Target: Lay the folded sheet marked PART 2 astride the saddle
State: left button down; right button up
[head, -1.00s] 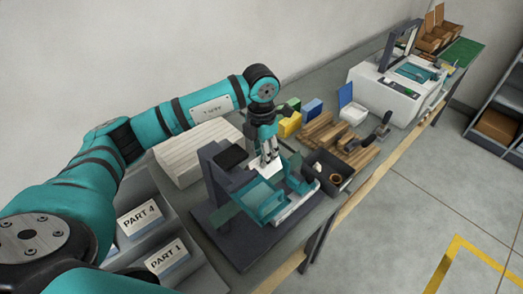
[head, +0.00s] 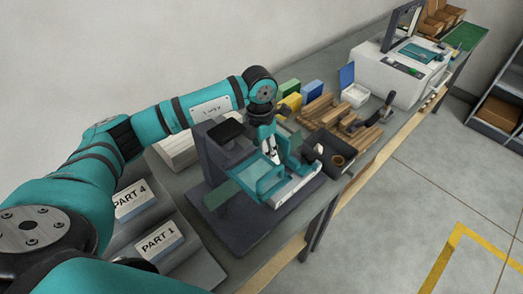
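My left gripper (head: 271,152) points down into the teal guides of a dark stand, behind the near teal piece. A small pale patch shows at its fingertips, but I cannot tell whether it is the folded sheet or whether the fingers are shut on it. No PART 2 marking is readable. The teal piece (head: 262,181) on the stand hides the area below the fingertips, and I cannot make out the saddle's ridge. My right gripper is not in view.
Cards marked PART 4 (head: 131,200) and PART 1 (head: 160,243) stand in grey holders (head: 192,266) at the lower left. A dark bin (head: 328,158) stands close right of the stand. Wooden blocks (head: 345,125) and a white machine (head: 395,75) are farther along the bench.

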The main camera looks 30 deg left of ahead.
pick_arm(q)
jog(key=shift+f+b, duration=0.3)
jog(key=shift+b, duration=0.05)
dwell(0.3)
jog(key=c, duration=1)
grip_release()
jog(key=shift+r, duration=0.1)
jog(key=shift+r+p, duration=2.35)
jog(key=shift+r, duration=1.6)
